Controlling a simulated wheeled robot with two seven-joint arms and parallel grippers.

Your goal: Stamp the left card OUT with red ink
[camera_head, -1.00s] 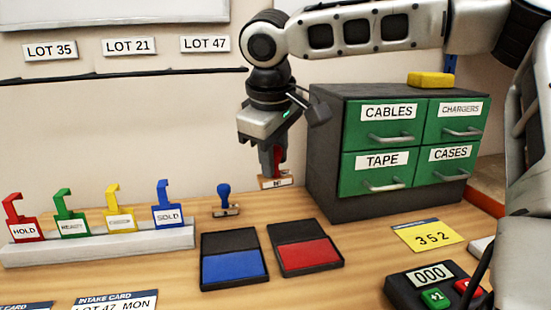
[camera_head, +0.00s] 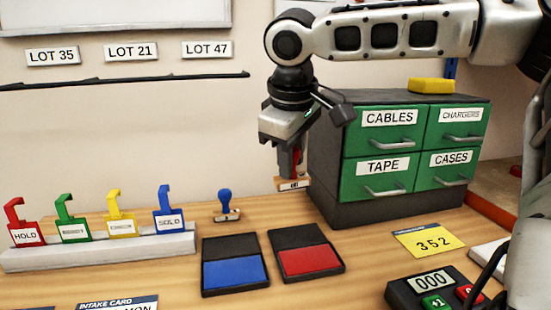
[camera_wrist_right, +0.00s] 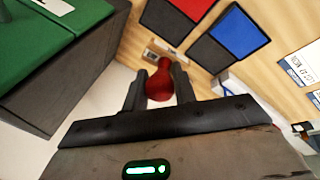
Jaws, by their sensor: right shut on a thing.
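My right gripper (camera_head: 291,165) is shut on a stamp with a red handle (camera_wrist_right: 160,84) and a pale wooden base (camera_head: 293,185). It holds the stamp upright in the air, behind the red ink pad and in front of the drawer cabinet's left side. The red ink pad (camera_head: 309,260) lies open on the table. Two intake cards lie at the bottom left of the head view, mostly cut off: the left card (camera_head: 38,308) shows only a sliver, the right card (camera_head: 118,304) its header. Cards also show at the wrist view's right edge (camera_wrist_right: 300,66). My left gripper is not in view.
An open blue ink pad (camera_head: 235,273) lies left of the red one. A blue-handled stamp (camera_head: 226,205) stands behind it. A rack (camera_head: 100,250) of coloured tags is at left. The cabinet (camera_head: 330,185), a yellow note (camera_head: 429,240) and a counter (camera_head: 430,284) are at right.

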